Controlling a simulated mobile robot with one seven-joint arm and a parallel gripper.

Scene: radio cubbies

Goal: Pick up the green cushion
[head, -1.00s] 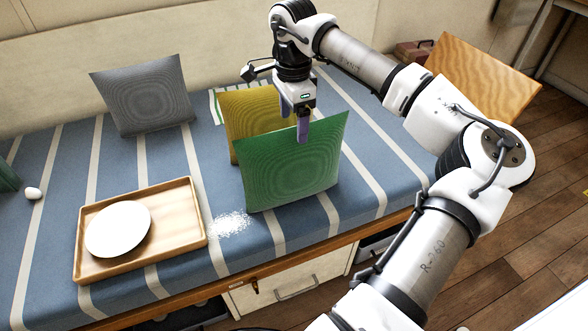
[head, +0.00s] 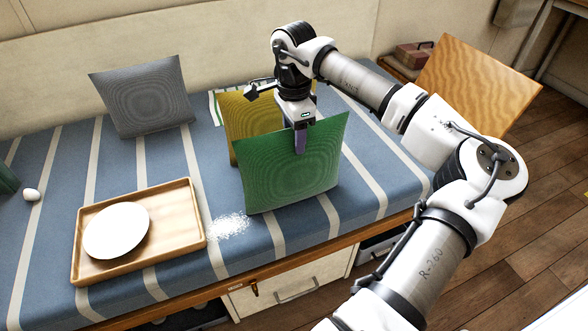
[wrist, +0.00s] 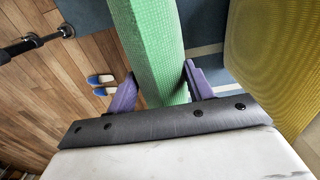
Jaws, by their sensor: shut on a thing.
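The green cushion (head: 290,172) stands upright on the striped bench in the head view, near its front edge. My gripper (head: 302,140) is at its top edge, with one purple finger in front of the green face. In the wrist view, the green cushion (wrist: 152,45) runs between the two purple fingers of my gripper (wrist: 160,92), one on each side. The gripper is shut on it. The far finger is hidden behind the cushion in the head view.
A yellow cushion (head: 237,106) stands close behind the green one. A grey cushion (head: 143,97) leans at the back wall. A wooden tray (head: 183,220) with a white plate (head: 116,231) lies left, beside a scattered white patch (head: 230,226). Slippers (wrist: 100,84) lie on the floor.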

